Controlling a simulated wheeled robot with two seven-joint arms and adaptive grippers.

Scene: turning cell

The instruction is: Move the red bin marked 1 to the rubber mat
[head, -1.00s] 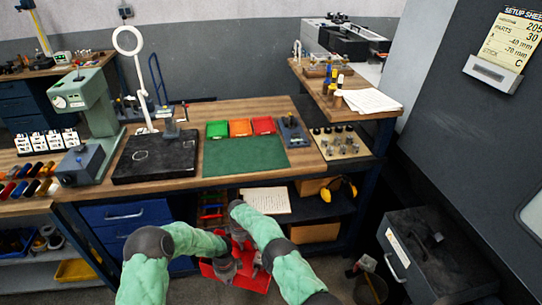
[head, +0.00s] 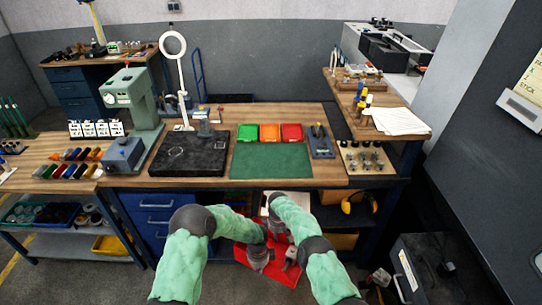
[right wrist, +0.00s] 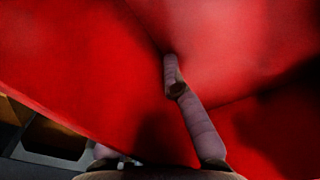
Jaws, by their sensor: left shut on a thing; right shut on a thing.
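A large red bin (head: 283,275) is held low in front of the workbench, partly covered by my arms; no number on it can be made out. My left gripper (head: 259,259) is shut on the bin from the left. My right gripper (head: 289,252) is shut on it from the right and a little higher. In the right wrist view, the bin's red walls (right wrist: 75,70) fill most of the picture around the gripper finger. A green mat (head: 270,161), which looks like the rubber mat, lies flat and empty on the bench top.
Small green (head: 247,132), orange (head: 270,132) and red (head: 292,132) bins stand behind the mat. A black plate (head: 184,165) lies left of it; a blue block (head: 320,148) and a tray of parts (head: 366,158) are right. The bench front edge and shelf are close.

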